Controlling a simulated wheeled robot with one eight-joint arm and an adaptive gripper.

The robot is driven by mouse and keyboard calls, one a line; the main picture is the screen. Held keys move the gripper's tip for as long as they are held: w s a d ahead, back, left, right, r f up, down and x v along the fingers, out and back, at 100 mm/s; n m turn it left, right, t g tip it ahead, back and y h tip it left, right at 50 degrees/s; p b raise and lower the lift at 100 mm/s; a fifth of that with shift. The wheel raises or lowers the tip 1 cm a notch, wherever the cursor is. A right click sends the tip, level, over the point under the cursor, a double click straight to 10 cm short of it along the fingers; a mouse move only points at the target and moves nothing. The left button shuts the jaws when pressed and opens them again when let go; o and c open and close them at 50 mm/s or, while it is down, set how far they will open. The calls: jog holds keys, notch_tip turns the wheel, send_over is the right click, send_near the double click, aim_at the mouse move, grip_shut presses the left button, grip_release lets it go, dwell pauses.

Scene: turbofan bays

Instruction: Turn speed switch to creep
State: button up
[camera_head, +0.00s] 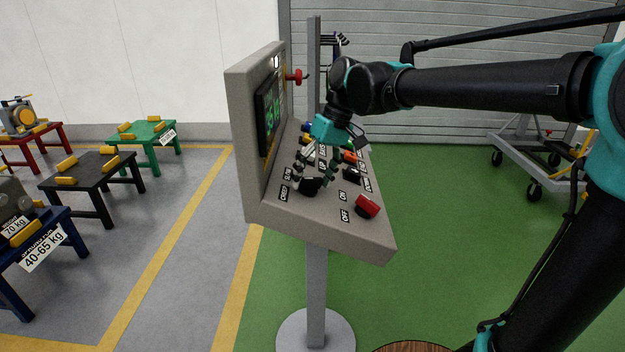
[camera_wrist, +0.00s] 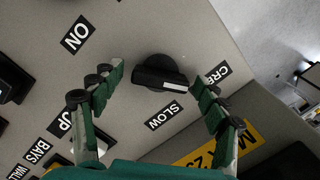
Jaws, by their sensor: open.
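The speed switch (camera_head: 310,187) is a black rotary knob on the sloping top of the grey control console (camera_head: 330,232). In the wrist view, the knob (camera_wrist: 160,72) sits between the SLOW label (camera_wrist: 164,115) and the CREEP label (camera_wrist: 217,75), the latter partly hidden by a finger. Its raised bar lies nearly level, with its right end towards CREEP. My gripper (camera_head: 314,179) is over the knob from above. In the wrist view, my gripper (camera_wrist: 157,79) is open, one finger on each side of the knob, with a gap visible at the left; contact on the right is unclear.
A red switch (camera_head: 368,206) by the ON and OFF labels is close on the right. More controls lie behind my gripper. The upright screen panel (camera_head: 262,120) stands on the left, with a red knob (camera_head: 296,76) on it. Green floor (camera_head: 430,240) is open to the right.

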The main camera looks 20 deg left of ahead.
jog(key=v, duration=1.1)
jog(key=shift+d+r, duration=0.15)
jog(key=shift+r, duration=0.25)
jog(key=shift+w+f, duration=0.1)
